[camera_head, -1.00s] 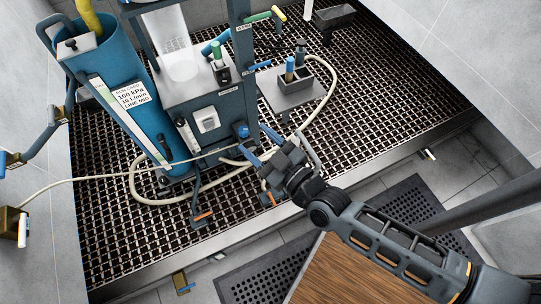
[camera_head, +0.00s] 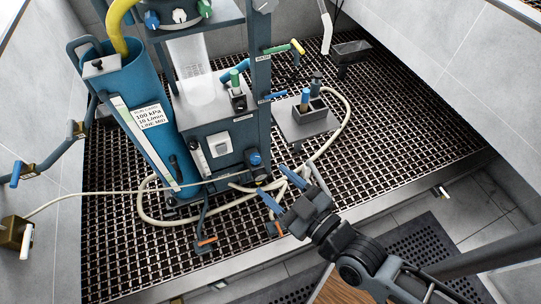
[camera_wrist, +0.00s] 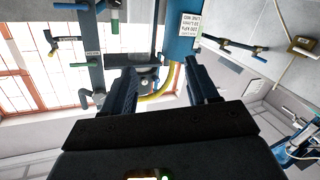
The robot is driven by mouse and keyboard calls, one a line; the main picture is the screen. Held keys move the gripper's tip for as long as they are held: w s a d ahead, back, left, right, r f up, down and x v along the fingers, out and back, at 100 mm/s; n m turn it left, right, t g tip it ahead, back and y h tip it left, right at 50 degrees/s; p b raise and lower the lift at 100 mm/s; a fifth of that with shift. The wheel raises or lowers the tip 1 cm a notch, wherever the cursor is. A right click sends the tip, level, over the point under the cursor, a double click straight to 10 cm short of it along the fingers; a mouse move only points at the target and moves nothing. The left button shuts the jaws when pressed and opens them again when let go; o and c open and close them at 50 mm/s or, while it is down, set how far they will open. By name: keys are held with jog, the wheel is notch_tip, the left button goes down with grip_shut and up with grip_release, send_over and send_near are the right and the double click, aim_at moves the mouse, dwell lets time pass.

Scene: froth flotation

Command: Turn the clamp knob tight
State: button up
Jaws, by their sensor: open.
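A blue round knob (camera_head: 255,159) sits on a dark block low on the right side of the blue-grey machine frame (camera_head: 262,95); it looks like the clamp knob, but I cannot be sure. My gripper (camera_head: 280,188) is open and empty, to the right of and below this knob in the head view, apart from it. In the wrist view my two fingers (camera_wrist: 161,82) are spread with nothing held between them. The blue tank (camera_wrist: 181,45) and its yellow hose (camera_wrist: 158,97) show beyond them. I cannot pick out the low blue knob there.
A cream hose (camera_head: 147,208) loops over the black grating around the machine's foot. Blue-handled valves (camera_head: 20,172) are at the left. Open grating (camera_head: 410,115) lies at the right.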

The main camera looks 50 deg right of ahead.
jog(key=w+d+f+m+h+p, duration=0.1)
jog(key=w+d+f+m+h, duration=0.1)
jog(key=w, duration=0.3)
jog(key=w+d+f+m+h+p, duration=0.1)
jog(key=w+d+f, duration=0.15)
jog(key=w, duration=0.25)
jog(key=m+g+h+p, duration=0.1)
jog(key=m+h, duration=0.1)
jog(key=h, duration=0.1)
send_near(242, 108)
jog(key=x, duration=0.8)
jog(key=shift+w+d, duration=0.1)
jog(key=shift+d, duration=0.05)
jog(key=c, duration=1)
